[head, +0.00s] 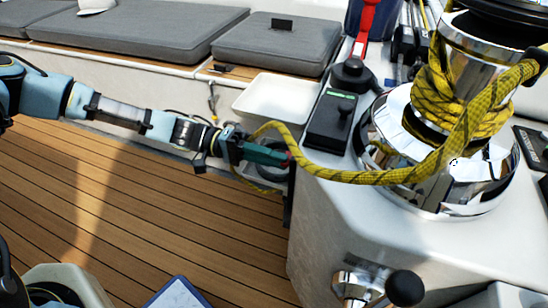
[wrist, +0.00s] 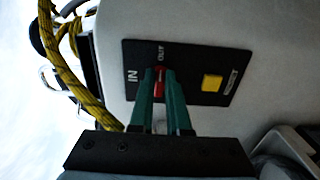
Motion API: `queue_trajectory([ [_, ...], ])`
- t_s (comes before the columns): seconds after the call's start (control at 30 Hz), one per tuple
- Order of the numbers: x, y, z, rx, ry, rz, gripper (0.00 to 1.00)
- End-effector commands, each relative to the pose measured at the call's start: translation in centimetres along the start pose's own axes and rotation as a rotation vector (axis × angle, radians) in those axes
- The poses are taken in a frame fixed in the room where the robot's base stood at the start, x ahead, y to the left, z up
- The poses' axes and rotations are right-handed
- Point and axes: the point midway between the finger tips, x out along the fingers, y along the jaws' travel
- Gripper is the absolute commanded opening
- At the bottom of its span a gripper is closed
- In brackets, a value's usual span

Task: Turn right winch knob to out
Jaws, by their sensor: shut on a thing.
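The right winch knob (wrist: 159,79) is red and sits on a dark panel (wrist: 187,89) lettered IN and OUT in the wrist view. Its visible red part is a narrow strip running up the picture towards the word OUT; IN is to its left. My gripper (wrist: 160,84) has its green fingers closed on both sides of the knob, hiding part of it. In the head view my gripper (head: 284,158) reaches the left side of the white winch pedestal (head: 340,215), and the panel face is turned away.
A yellow square button (wrist: 211,83) is right of the knob on the panel. A yellow rope (head: 365,178) hangs from the chrome winch (head: 480,185) and loops around near my gripper. A black-knobbed handle (head: 404,288) is lower right. Open teak deck (head: 150,215) lies left.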

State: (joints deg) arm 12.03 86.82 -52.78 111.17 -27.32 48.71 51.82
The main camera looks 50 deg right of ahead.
Motion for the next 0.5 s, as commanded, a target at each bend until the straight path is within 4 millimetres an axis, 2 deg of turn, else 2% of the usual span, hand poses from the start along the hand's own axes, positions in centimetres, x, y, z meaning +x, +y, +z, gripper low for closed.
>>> queue_trajectory([
  [0.17, -0.05, -0.07, -0.01, 0.001, 0.001, -0.002, 0.00],
  [0.2, -0.05, -0.08, -0.01, 0.001, 0.001, -0.002, 0.16],
  [0.43, -0.03, -0.05, 0.00, 0.000, 0.000, -0.001, 0.42],
  [0.5, -0.02, -0.04, 0.00, 0.000, 0.000, -0.001, 0.45],
])
